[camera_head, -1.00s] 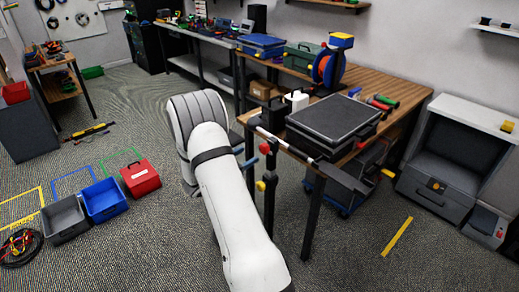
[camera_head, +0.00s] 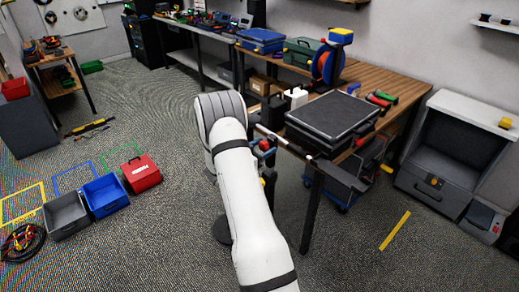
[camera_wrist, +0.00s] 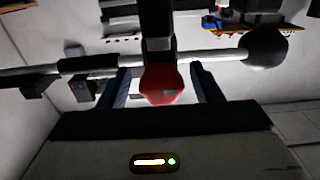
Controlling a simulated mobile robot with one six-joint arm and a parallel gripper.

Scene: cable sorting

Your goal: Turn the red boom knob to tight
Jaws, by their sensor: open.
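The red boom knob (camera_wrist: 162,84) sits between the two fingers of my gripper (camera_wrist: 162,88) in the wrist view. The fingers stand apart on either side of it, with gaps visible, so the gripper is open. The boom (camera_wrist: 205,57) is a grey rod crossing behind the knob, with a dark ball (camera_wrist: 264,48) at its right end. A dark upright post (camera_wrist: 157,25) shows above the knob. In the head view the red knob (camera_head: 265,145) shows just right of my arm, by the table's near corner. My arm hides part of the stand there. I cannot read any tight mark.
A black case (camera_head: 330,118) lies on the wooden table (camera_head: 385,75) behind the boom. Grey, blue and red bins (camera_head: 104,194) stand on the floor at left. A grey cabinet (camera_head: 455,150) stands at right.

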